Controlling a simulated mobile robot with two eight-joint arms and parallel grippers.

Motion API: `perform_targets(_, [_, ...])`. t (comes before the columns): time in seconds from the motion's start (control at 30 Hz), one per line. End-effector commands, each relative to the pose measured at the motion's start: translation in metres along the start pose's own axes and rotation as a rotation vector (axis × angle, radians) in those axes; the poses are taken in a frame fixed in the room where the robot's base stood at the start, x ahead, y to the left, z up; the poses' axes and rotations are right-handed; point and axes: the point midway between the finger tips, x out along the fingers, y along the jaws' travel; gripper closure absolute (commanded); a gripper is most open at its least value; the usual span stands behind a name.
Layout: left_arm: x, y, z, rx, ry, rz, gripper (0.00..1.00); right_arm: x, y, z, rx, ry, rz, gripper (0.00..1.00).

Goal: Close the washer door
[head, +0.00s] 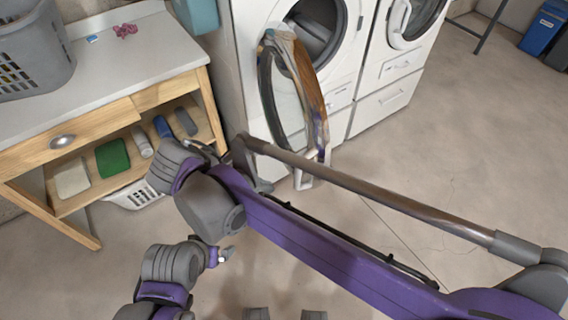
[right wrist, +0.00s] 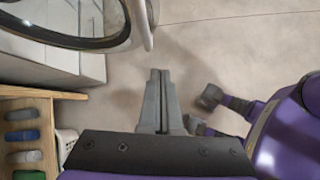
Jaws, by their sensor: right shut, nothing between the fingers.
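The washer (head: 343,95) stands at the top centre of the head view, its round door (head: 268,95) swung wide open and its dark drum (head: 315,28) exposed. The door's rim and glass (right wrist: 62,18) also show at the top left of the right wrist view, with a pale handle (right wrist: 141,22) at the edge. My right gripper (right wrist: 159,82) is shut and empty, its fingertips just below the handle in that view and apart from it. In the head view my right gripper (head: 303,180) shows near the door's lower end, partly hidden by my arm. My left gripper (head: 226,254) is small; its jaw state is unclear.
A second front-loader (head: 392,75) stands right of the washer. A wooden table (head: 95,112) with a grey basket (head: 35,50) and shelf items stands at left. A white basket (head: 133,195) is on the floor under it.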

Motion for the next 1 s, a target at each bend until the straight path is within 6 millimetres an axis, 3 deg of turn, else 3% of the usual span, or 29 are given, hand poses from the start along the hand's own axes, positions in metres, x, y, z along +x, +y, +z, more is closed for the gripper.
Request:
perform_targets(0.03, [-0.008, 0.000, -0.005, 0.000, 0.003, 0.000, 0.00, -0.023, 0.009, -0.006, -0.067, -0.033, 0.019, 1.00])
perform_targets(0.1, [-0.011, 0.000, -0.007, 0.000, 0.004, 0.000, 0.00, -0.040, 0.015, -0.011, -0.136, -0.072, 0.032, 1.00])
perform_targets(0.27, [-0.013, 0.000, -0.008, 0.000, 0.005, 0.000, 0.00, -0.051, 0.019, -0.016, -0.196, -0.110, 0.040, 1.00])
perform_targets(0.47, [-0.011, 0.000, -0.007, 0.000, 0.004, 0.000, 0.00, -0.022, 0.020, -0.013, -0.195, -0.109, 0.037, 1.00])
perform_targets(0.8, [-0.008, 0.000, -0.005, 0.000, 0.003, 0.000, 0.00, 0.050, 0.023, -0.006, -0.192, -0.107, 0.037, 1.00])
perform_targets(1.0, [-0.011, 0.000, -0.007, 0.000, 0.004, 0.000, 0.00, 0.066, 0.028, 0.017, -0.192, -0.107, 0.037, 1.00])
